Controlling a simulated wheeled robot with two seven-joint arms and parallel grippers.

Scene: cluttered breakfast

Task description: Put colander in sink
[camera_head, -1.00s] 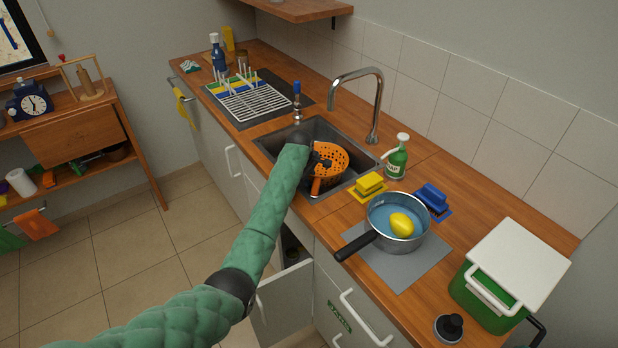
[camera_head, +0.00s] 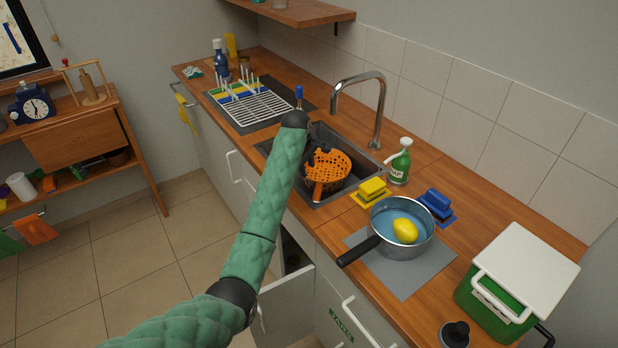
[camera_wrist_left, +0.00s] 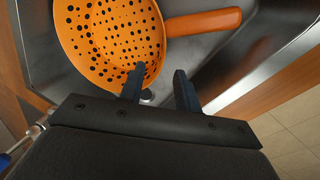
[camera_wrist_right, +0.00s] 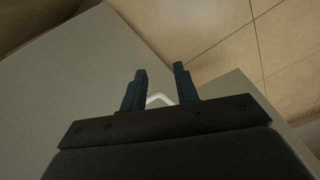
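The orange colander (camera_head: 328,166) sits inside the grey sink (camera_head: 352,149) in the head view, with its handle pointing toward the front edge. In the left wrist view the colander (camera_wrist_left: 112,36) shows its holed bowl, and its handle (camera_wrist_left: 205,22) extends to the right, clear of the fingers. My left gripper (camera_head: 318,155) is over the sink beside the colander. In the left wrist view its two fingers (camera_wrist_left: 160,90) are apart with nothing between them. My right gripper (camera_wrist_right: 158,88) has its fingers apart and empty, facing a pale panel and the floor.
The faucet (camera_head: 378,112) rises behind the sink. A soap bottle (camera_head: 399,163), yellow sponge (camera_head: 372,189), blue brush (camera_head: 436,203) and pan (camera_head: 401,236) with a yellow lemon stand to the right. A dish rack (camera_head: 256,107) is beyond the sink.

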